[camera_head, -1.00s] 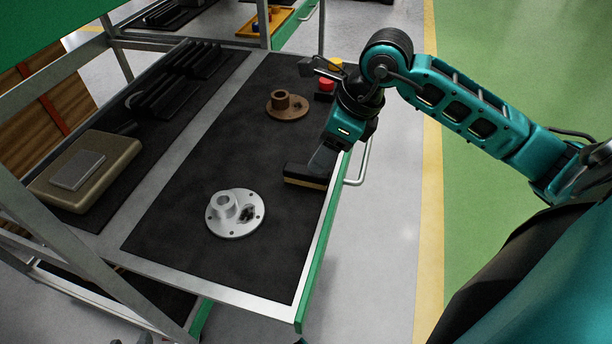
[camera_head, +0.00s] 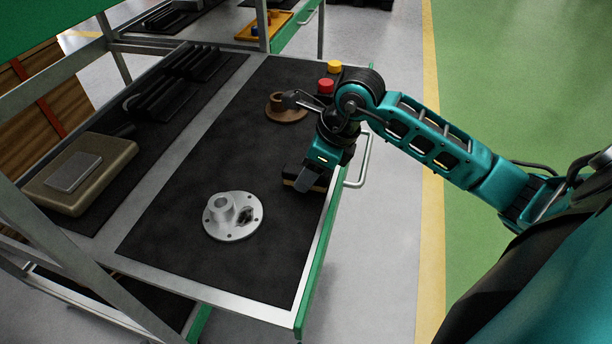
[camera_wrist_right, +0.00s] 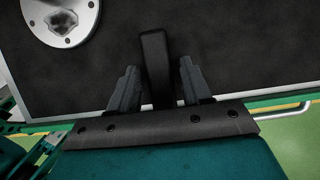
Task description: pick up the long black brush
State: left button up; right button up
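The long black brush (camera_head: 293,172) lies on the dark mat near the tray's right edge, with a thin tan strip along its lower side. My right gripper (camera_head: 307,183) points down over it and hides part of it. In the right wrist view, the black brush (camera_wrist_right: 155,55) runs lengthwise between the two fingers of my right gripper (camera_wrist_right: 158,72). The fingers stand apart on either side of it, with a gap visible at each side. Whether they reach down to its height is hard to tell. My left gripper is not in view.
A silver flange (camera_head: 233,216) lies left of the brush and a brown flange (camera_head: 286,108) behind it. Red (camera_head: 326,86) and yellow (camera_head: 334,67) buttons sit at the far right corner. A beige case (camera_head: 80,172) lies at left. The mat's middle is clear.

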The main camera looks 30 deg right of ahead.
grip_shut()
notch_tip(320, 180, up, 20)
jog(key=p, duration=0.4)
dwell(0.4)
